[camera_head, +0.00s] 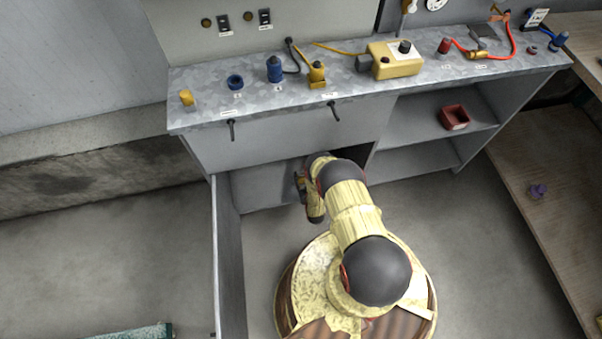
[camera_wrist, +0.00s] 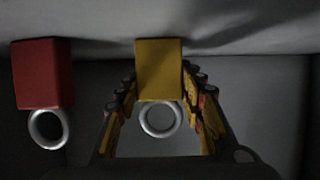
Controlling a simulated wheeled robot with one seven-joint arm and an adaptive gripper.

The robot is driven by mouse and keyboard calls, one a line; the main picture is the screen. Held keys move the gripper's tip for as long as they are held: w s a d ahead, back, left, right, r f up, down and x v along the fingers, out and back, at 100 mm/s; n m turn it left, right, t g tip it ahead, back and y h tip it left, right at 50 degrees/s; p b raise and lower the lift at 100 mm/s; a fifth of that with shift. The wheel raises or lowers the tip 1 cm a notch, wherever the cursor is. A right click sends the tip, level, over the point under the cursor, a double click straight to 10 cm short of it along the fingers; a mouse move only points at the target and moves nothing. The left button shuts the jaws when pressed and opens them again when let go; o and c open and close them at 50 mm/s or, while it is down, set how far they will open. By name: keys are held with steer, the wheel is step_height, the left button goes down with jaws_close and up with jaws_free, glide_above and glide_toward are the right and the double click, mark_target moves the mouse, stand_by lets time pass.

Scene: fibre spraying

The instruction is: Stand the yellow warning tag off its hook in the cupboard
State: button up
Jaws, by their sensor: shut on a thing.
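The yellow warning tag (camera_wrist: 159,68) is a yellow block with a pale ring (camera_wrist: 160,119) on its near end, in the middle of the wrist view. My gripper (camera_wrist: 160,78) has one finger on each side of it and is shut on it. The tag's far end meets a pale grey surface; I cannot tell whether it rests on it. No hook can be made out. In the head view my gripper (camera_head: 301,186) is at the open cupboard (camera_head: 262,187) under the bench, and my arm hides the tag.
A red block with a ring (camera_wrist: 42,75) is left of the tag in the wrist view. The open cupboard door (camera_head: 230,270) stands left of my arm. The bench top (camera_head: 210,88) above carries several parts. A red bin (camera_head: 454,117) sits on the shelf to the right.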

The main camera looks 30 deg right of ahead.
steer(key=shift+r, duration=0.1)
steer(key=o, duration=1.1)
steer(key=shift+o, duration=0.3)
steer(key=shift+s, duration=0.1)
steer(key=p+v, duration=0.4)
steer(key=v, duration=0.6)
steer(key=shift+s+a+r, duration=0.1)
steer(key=shift+s, duration=0.05)
steer(key=shift+s+a+r+p, duration=0.2)
steer(key=shift+s+p, duration=0.15)
steer(key=shift+s, duration=0.3)
